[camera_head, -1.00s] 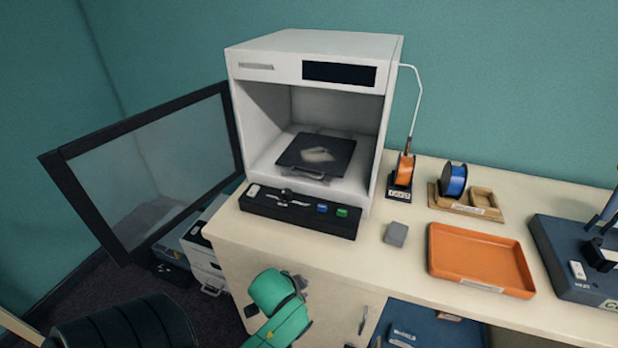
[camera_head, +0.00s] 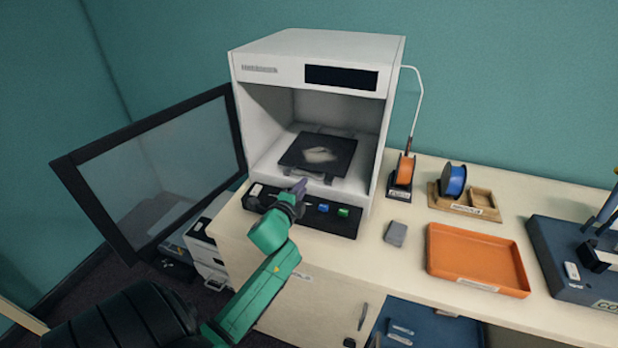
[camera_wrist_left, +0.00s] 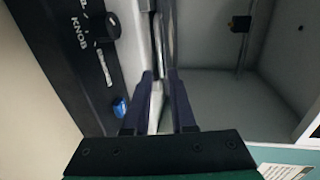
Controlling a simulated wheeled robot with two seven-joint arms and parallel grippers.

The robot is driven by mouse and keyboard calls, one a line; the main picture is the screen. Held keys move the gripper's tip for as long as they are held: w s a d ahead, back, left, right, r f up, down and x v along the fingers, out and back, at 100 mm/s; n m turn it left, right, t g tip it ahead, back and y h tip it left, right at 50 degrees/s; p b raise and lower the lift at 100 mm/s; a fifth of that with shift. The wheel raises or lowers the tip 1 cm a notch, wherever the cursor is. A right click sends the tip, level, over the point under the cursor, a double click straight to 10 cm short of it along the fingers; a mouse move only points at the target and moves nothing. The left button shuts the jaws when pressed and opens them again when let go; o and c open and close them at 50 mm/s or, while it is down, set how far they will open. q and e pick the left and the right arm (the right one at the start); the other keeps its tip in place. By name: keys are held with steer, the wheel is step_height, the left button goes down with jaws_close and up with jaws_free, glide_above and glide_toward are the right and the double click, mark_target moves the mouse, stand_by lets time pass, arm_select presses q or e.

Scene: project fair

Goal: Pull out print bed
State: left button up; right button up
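The print bed (camera_head: 318,153) is a dark square plate inside the white printer (camera_head: 318,48), with a pale printed piece (camera_head: 321,155) on it. Its front handle (camera_head: 308,171) shows at the bed's near edge. My left gripper (camera_head: 300,186) is just in front of and below the handle, over the control panel. In the left wrist view the two dark fingers (camera_wrist_left: 160,76) stand apart with a gap between them. Silvery bars (camera_wrist_left: 166,35) run ahead of the fingertips; I cannot tell whether they touch. My right gripper is out of view.
The printer door (camera_head: 155,172) hangs wide open to the left. The control panel (camera_head: 285,222) with knob and coloured buttons lies below the bed. A grey block (camera_head: 396,233), orange tray (camera_head: 478,257) and spools (camera_head: 454,180) stand to the right on the bench.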

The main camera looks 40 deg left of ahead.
mark_target(311, 176)
arm_select(q)
steer(key=x, duration=0.6)
jaws_close()
stand_by(1.2)
